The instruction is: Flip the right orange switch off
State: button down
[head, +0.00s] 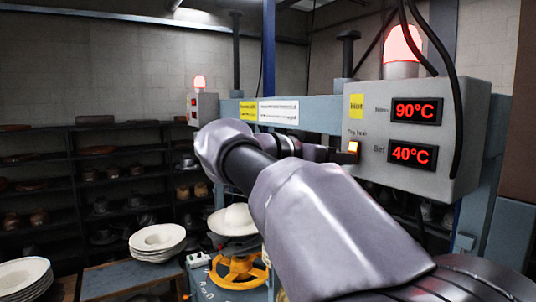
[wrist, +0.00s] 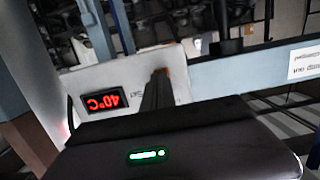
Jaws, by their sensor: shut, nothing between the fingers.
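The fingers hide most of the switch there.
The box has red displays reading 90°C (head: 416,111) and 40°C (head: 411,156), a red lamp (head: 402,45) and black cables hanging in front. A smaller box (head: 203,108) with a lamp stands farther left. White hats (head: 158,238) and a yellow wheel (head: 238,270) lie below.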

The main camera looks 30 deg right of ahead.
jog(key=shift+w+d, duration=0.1)
jog(key=shift+d, duration=0.1)
jog(key=shift+f, duration=0.1)
